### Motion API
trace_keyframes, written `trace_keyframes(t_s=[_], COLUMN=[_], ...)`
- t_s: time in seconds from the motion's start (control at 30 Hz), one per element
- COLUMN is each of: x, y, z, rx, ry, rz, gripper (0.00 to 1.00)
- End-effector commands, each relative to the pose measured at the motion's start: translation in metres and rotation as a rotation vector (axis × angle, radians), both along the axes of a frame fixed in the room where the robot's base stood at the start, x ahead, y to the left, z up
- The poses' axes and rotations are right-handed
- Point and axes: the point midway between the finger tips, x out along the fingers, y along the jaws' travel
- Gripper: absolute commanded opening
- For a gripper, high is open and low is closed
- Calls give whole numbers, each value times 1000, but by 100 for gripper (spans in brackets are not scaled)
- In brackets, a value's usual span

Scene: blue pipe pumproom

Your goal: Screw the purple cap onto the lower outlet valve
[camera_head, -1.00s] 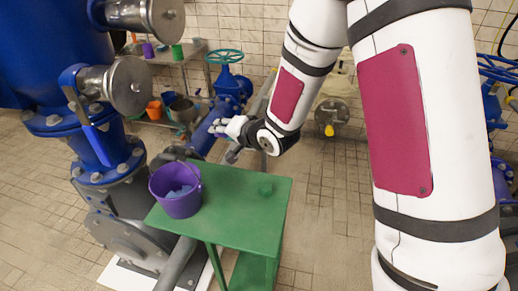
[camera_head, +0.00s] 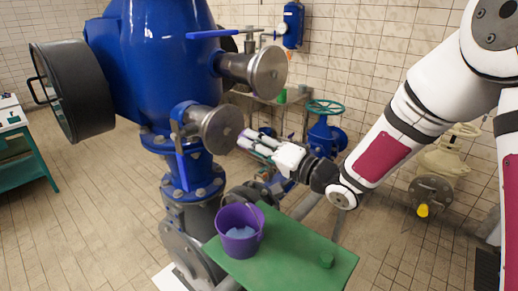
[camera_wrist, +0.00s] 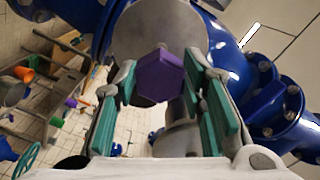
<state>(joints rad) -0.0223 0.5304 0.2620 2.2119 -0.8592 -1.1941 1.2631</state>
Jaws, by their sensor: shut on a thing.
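My gripper (camera_head: 250,141) is shut on the purple cap (camera_wrist: 160,75), a six-sided piece held between the green-padded fingers in the wrist view. The cap shows as a small purple spot at the fingertips in the head view (camera_head: 242,137). The lower outlet valve (camera_head: 221,129) is a metal pipe end with a round face and a blue lever, low on the blue tank. My gripper is just right of that face. In the wrist view a round metal face (camera_wrist: 155,35) lies beyond the cap. I cannot tell whether they touch.
The upper outlet (camera_head: 267,70) sticks out above, close to my gripper. A blue valve with a green handwheel (camera_head: 325,107) stands behind my wrist.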

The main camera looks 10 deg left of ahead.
Motion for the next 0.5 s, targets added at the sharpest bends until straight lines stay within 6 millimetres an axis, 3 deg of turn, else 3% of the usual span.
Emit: trace_keyframes(t_s=[0.5], x=[7], y=[13], z=[0], rx=[0], ry=[0], rz=[0], gripper=[10])
